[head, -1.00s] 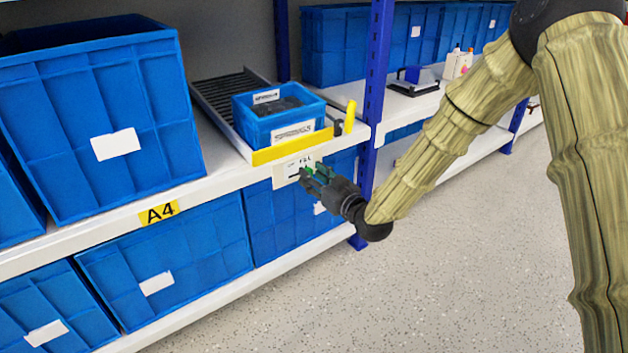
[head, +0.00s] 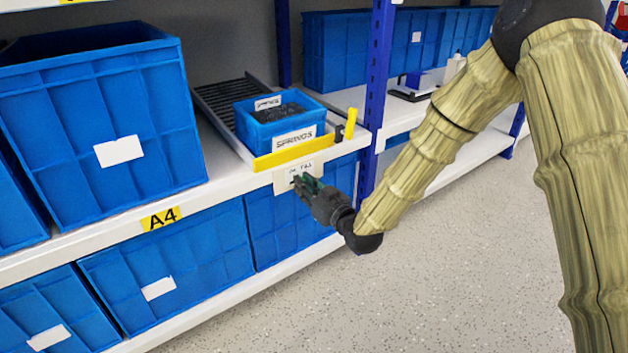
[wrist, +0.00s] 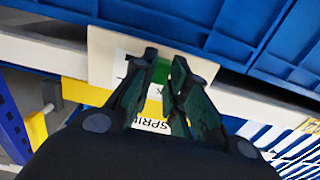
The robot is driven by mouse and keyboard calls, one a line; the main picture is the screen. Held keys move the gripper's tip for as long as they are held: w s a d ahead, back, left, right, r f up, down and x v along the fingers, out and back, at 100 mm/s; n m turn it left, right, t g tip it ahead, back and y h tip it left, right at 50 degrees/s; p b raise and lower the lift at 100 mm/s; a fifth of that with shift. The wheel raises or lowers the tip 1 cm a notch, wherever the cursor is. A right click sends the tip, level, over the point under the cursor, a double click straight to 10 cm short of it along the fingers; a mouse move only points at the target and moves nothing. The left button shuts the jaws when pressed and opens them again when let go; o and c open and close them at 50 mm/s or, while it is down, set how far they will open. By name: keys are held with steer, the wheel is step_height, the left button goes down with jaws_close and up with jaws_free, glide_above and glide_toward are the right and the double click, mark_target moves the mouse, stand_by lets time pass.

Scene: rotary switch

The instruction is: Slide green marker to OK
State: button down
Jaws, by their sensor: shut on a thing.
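A small pale label plate (head: 285,179) hangs on the shelf's front edge below the springs bin; it also shows in the wrist view (wrist: 103,50). Its lettering is too small or too covered to read. My gripper (head: 300,182) is at the plate, its fingers covering part of it. In the wrist view my gripper (wrist: 165,62) is shut on the green marker (wrist: 161,71), which shows between the two dark fingertips. I cannot tell where the marker stands relative to the OK mark.
A blue springs bin (head: 282,122) stands on a roller track behind a yellow front strip (head: 290,154). Large blue bins (head: 100,120) fill the shelf to the left and the level below. A blue rack post (head: 375,90) stands close right of the plate. The floor in front is clear.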

steer(key=shift+s+a, duration=0.55)
steer(key=shift+a, duration=0.15)
steer(key=c, duration=1.4)
jaws_free()
steer(key=shift+a, duration=0.1)
steer(key=v, duration=1.2)
